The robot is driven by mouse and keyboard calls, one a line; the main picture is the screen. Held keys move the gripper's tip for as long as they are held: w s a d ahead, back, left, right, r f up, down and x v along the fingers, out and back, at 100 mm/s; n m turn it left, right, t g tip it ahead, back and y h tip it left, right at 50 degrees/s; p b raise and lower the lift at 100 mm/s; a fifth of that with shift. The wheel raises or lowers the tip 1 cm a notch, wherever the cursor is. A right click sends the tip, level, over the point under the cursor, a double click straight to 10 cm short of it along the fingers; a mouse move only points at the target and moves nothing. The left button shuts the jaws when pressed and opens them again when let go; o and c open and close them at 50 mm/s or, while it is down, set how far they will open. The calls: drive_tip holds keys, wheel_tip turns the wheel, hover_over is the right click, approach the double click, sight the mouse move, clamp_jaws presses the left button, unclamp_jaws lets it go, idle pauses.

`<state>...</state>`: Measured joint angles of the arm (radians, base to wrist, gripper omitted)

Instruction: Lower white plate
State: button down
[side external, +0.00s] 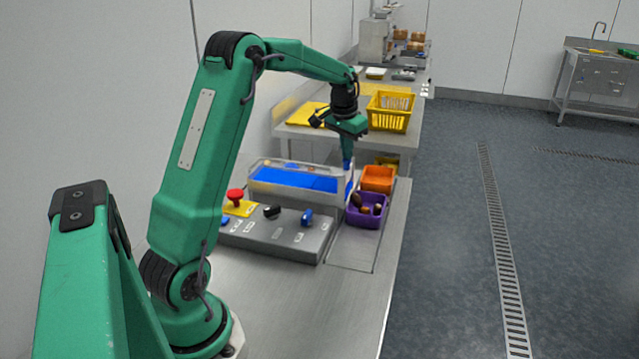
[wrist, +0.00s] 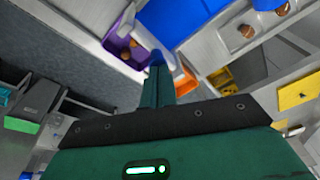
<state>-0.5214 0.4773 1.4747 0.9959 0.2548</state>
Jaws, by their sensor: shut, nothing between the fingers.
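A pale, whitish plate (side external: 350,186) stands at the right end of the blue belt (side external: 295,179), beside the bins. In the wrist view a white piece (wrist: 166,44) lies between the blue belt (wrist: 185,14) and the purple bin (wrist: 121,34). My gripper (side external: 347,164) points down over this end of the belt, close to the plate, its fingers together and empty. Its blue tips (wrist: 157,58) appear near the white piece in the wrist view. I cannot tell whether they touch it. The fingers hide part of the plate.
A purple bin (side external: 355,220) holds brown dates, with an orange bin (side external: 378,178) behind it. A grey control panel (side external: 285,238) with a red button (side external: 235,195) and knobs stands in front of the belt. A yellow basket (side external: 390,118) is on the table behind.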

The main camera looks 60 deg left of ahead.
drive_tip(key=shift+f, duration=0.65)
drive_tip(key=shift+r, duration=3.6)
